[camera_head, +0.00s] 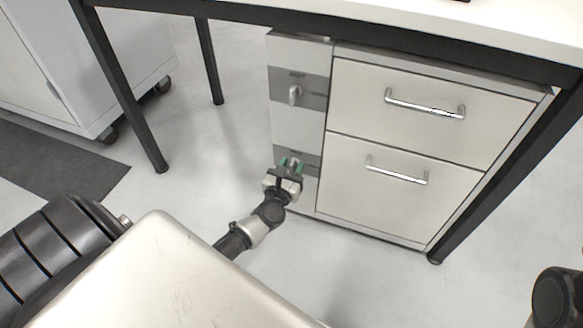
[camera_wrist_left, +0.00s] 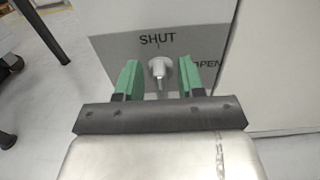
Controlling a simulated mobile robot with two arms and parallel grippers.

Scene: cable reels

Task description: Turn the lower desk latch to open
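The lower desk latch (camera_wrist_left: 160,67) is a small metal knob with a narrow lever pointing down, on a grey plate (camera_wrist_left: 207,42). "SHUT" is printed above it and "OPEN" to its right. My left gripper (camera_wrist_left: 159,78) is open, with one green finger on each side of the latch and visible gaps between. I cannot tell whether the fingertips reach past the lever. In the head view my left gripper (camera_head: 290,163) is at the lower plate and hides most of the latch.
The upper latch (camera_head: 294,94) sits on its own grey plate, its handle pointing down. Beside the latch panel are two drawers (camera_head: 432,105) (camera_head: 395,185) with bar handles. Black desk legs (camera_head: 125,90) stand left and right. The floor (camera_head: 195,165) left of the cabinet is clear.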

